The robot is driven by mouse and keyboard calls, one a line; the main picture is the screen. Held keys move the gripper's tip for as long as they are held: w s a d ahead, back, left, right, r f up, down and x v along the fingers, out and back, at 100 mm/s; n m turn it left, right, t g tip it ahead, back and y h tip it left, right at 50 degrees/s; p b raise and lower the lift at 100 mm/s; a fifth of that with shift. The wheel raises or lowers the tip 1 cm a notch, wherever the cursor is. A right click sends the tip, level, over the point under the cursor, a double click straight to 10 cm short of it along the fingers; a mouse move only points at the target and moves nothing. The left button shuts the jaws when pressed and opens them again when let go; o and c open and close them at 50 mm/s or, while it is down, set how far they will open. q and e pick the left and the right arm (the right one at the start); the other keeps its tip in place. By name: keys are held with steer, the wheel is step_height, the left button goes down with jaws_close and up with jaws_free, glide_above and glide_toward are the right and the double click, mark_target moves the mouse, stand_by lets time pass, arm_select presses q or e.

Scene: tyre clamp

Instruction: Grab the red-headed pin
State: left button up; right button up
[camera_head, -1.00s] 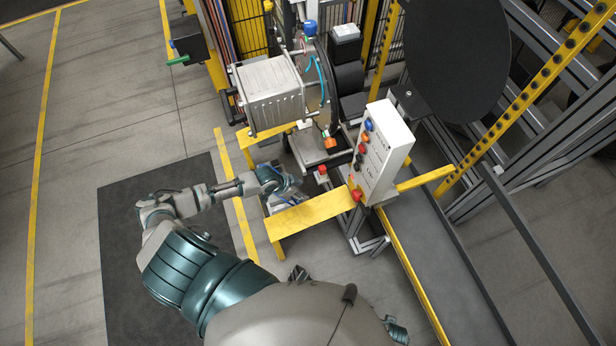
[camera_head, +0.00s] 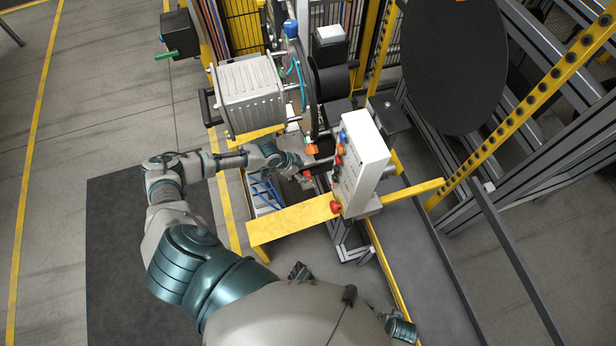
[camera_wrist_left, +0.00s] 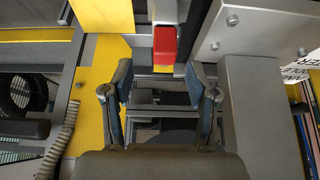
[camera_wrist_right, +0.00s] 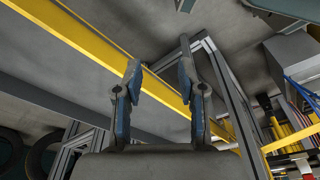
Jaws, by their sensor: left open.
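The pin's red block-shaped head (camera_wrist_left: 164,47) shows at the top middle of the left wrist view, just ahead of the fingertips and between their lines. A small red part (camera_head: 307,173) by the gripper in the head view seems to be the same head. My left gripper (camera_wrist_left: 159,80) is open and empty, its two blue-padded fingers apart, the right one close to the red head. In the head view my left gripper (camera_head: 298,164) reaches in left of the white button box. The pin's shaft is hidden. My right gripper (camera_wrist_right: 159,75) is open and empty, away from the pin.
The white control box (camera_head: 361,165) with coloured buttons stands close right of the left gripper. A ribbed metal housing (camera_head: 250,93) stands behind. A yellow rail (camera_wrist_right: 95,50) crosses the right wrist view.

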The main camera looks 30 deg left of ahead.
mark_target(306, 174)
arm_select(q)
steer(key=shift+w+d+f, duration=0.1)
steer(key=shift+d+f, duration=0.05)
steer(key=shift+f, duration=0.05)
steer(key=x, duration=0.2)
steer(key=a+b+x, duration=0.1)
steer(key=x, duration=0.1)
steer(key=shift+w+d+f, duration=0.1)
steer(key=shift+w+f, duration=0.05)
steer(key=shift+f, duration=0.3)
steer(key=shift+w+a+f, duration=0.1)
steer(key=shift+a+f, duration=0.1)
steer(key=shift+d+r, duration=0.15)
steer(key=shift+d, duration=0.05)
steer(key=c, duration=0.3)
steer(key=shift+d, duration=0.25)
jaws_close()
arm_select(e)
steer(key=r, duration=0.2)
steer(key=w+r, duration=0.1)
steer(key=shift+r, duration=0.4)
